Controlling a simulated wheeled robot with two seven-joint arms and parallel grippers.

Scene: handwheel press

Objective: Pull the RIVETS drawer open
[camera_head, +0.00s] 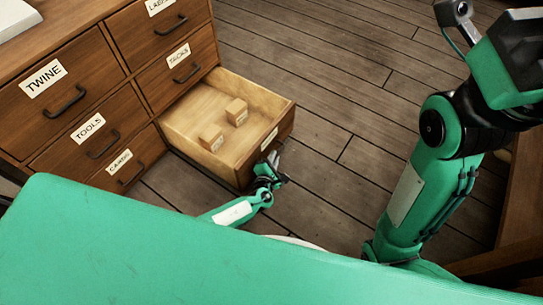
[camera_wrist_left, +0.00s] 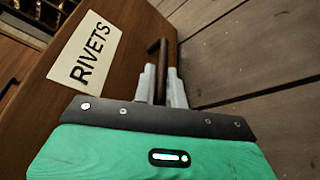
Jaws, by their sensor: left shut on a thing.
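The RIVETS drawer (camera_head: 225,160) is the bottom right drawer of the wooden cabinet, and it stands well out from the cabinet. In the left wrist view its brown front (camera_wrist_left: 75,85) carries the RIVETS label (camera_wrist_left: 86,54). My left gripper (camera_head: 272,168) is at the drawer's front, low near the floor. In the left wrist view the pale fingers of my left gripper (camera_wrist_left: 160,75) are shut on the dark drawer handle (camera_wrist_left: 162,50). Two small wooden blocks (camera_head: 236,111) (camera_head: 211,138) lie inside the drawer. My right gripper cannot be made out.
The cabinet also has closed drawers labelled TWINE (camera_head: 43,80), TOOLS (camera_head: 88,127) and TACKS (camera_head: 179,56), among others. The plank floor (camera_head: 320,90) right of the open drawer is clear. A wooden piece (camera_head: 520,200) stands at the right edge.

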